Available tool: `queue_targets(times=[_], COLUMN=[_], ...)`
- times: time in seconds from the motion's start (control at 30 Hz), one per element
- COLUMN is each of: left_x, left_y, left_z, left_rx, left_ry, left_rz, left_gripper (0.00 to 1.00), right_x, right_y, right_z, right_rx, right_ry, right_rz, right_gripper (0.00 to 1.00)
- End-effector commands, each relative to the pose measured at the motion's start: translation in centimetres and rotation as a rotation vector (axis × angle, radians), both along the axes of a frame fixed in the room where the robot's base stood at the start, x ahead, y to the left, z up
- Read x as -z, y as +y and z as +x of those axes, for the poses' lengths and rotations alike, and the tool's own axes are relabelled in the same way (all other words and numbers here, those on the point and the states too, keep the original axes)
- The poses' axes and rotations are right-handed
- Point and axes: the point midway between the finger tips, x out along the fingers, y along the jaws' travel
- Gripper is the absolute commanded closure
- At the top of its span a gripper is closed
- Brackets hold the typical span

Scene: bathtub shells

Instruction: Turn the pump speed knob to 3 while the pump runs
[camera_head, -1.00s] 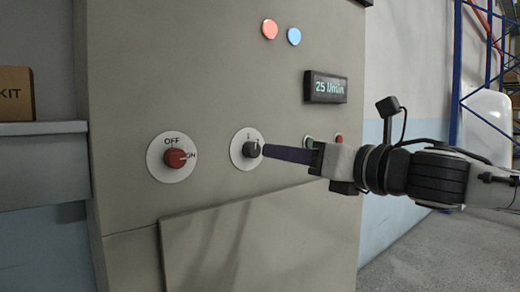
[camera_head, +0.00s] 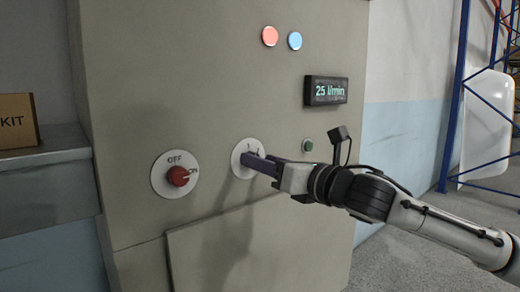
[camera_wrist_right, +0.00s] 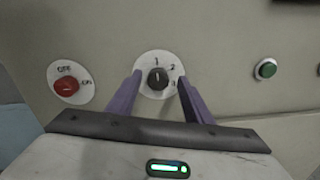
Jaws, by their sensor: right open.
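The pump speed knob (camera_wrist_right: 158,79) is dark and sits on a white round dial marked 1, 2, 3; its pointer appears to be near the 1. In the head view the dial (camera_head: 238,159) shows, but my gripper hides the knob. My right gripper (camera_wrist_right: 156,82) is open, its purple fingers on the left and right of the knob; I cannot tell whether they touch it. It also shows in the head view (camera_head: 252,162). The red OFF/ON knob (camera_head: 178,176) points toward ON. The display (camera_head: 326,90) reads 25 l/min. My left gripper is out of view.
A green button (camera_wrist_right: 265,69) is on the panel right of the dial. A red lamp (camera_head: 270,36) and a blue lamp (camera_head: 295,40) are higher up. A shelf (camera_head: 45,155) with a KIT box (camera_head: 17,121) stands at the left.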

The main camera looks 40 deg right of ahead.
Motion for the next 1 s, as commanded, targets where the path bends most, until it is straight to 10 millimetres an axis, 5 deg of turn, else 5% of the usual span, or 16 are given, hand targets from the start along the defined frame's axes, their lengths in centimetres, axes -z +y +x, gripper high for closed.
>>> queue_targets(times=[0.5, 0.77, 1.0], left_x=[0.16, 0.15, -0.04], left_y=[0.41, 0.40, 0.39], left_z=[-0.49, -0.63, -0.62], left_rx=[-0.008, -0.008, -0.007], left_ry=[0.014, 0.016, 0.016], left_rz=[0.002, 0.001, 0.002], left_gripper=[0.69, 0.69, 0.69], right_x=[0.10, 0.08, 0.06], right_y=[0.33, 0.33, 0.32], right_z=[1.24, 1.23, 1.22], right_rx=[-0.004, -0.004, -0.004], right_ry=[0.001, 0.001, 0.003], right_rz=[-0.003, -0.003, 0.016], right_gripper=[0.54, 0.95, 0.95])
